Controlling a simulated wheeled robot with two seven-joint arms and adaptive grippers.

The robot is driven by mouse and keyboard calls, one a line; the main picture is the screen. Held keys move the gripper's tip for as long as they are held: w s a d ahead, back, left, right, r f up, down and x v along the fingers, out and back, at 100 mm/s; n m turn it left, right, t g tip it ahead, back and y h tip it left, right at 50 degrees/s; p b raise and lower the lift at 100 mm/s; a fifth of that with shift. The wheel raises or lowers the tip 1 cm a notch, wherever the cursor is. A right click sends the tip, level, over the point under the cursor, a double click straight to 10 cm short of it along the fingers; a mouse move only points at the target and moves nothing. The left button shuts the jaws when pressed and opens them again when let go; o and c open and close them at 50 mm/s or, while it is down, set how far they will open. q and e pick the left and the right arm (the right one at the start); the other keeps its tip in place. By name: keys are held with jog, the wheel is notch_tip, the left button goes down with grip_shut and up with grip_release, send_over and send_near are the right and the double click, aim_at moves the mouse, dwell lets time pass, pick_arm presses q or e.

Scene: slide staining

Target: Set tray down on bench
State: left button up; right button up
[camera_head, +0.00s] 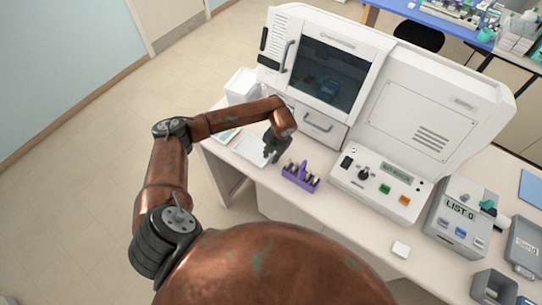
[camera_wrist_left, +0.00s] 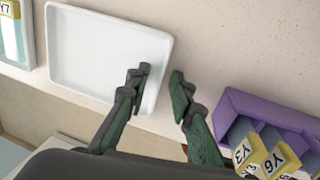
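A shallow white rectangular tray (camera_head: 254,150) lies on the bench (camera_head: 345,212), near its left end. In the left wrist view the same tray (camera_wrist_left: 100,55) looks empty and flat on the bench. My left gripper (camera_head: 272,154) is above the bench at the tray's right side. In the left wrist view its fingertips (camera_wrist_left: 160,78) are apart with nothing between them. One finger overlaps the tray's right edge in that view, and the other is over bare bench; I cannot tell whether the finger touches the tray. My right gripper is not in view.
A purple rack (camera_head: 299,180) with yellow-labelled pieces stands close to the gripper's right. A teal-edged item (camera_wrist_left: 14,35) with a Y7 label lies left of the tray. A large white machine (camera_head: 325,70) stands behind.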

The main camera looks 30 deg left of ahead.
pick_arm(q)
jog(key=shift+r, duration=0.1)
jog(key=shift+w+d+r, duration=0.1)
jog(key=shift+r, duration=0.2)
notch_tip(320, 180, up, 11)
jog(key=d+b, duration=0.2)
jog(key=shift+r, duration=0.15)
jog(key=shift+d, duration=0.1)
